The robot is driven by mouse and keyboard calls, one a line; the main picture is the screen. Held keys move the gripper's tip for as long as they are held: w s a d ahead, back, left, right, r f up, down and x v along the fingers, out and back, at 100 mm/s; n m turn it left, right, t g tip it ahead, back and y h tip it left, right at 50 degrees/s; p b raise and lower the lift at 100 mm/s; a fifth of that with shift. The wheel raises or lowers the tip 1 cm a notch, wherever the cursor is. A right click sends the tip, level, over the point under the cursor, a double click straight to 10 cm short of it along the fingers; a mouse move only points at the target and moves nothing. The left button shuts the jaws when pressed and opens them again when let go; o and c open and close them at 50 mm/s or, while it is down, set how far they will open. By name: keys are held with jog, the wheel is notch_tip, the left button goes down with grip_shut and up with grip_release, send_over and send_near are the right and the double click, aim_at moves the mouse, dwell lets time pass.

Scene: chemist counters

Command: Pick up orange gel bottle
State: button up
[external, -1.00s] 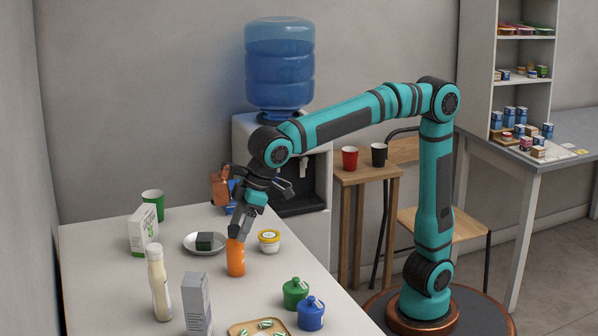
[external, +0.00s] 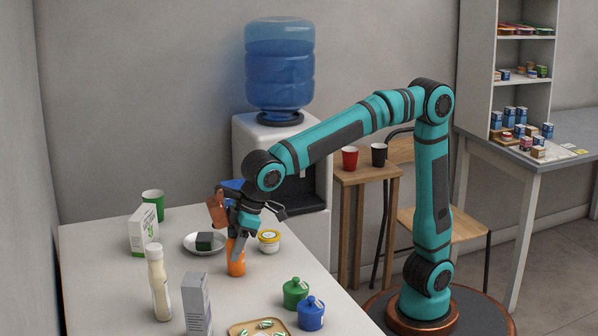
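The orange gel bottle (external: 236,269) stands upright on the pale counter, near its right edge. My gripper (external: 238,255) points down over the bottle from above. One dark finger reaches down in front of the bottle's upper part and covers some of it. The other finger is hidden behind the bottle or the near finger, so the gap between them does not show. I cannot tell whether the fingers touch the bottle.
Green (external: 295,293) and blue (external: 311,313) lidded jars stand nearer. A pale bottle (external: 159,284), grey box (external: 197,305) and white carton (external: 143,230) stand left.

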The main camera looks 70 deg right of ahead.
jog(key=c, duration=0.6)
jog(key=shift+r, duration=0.1)
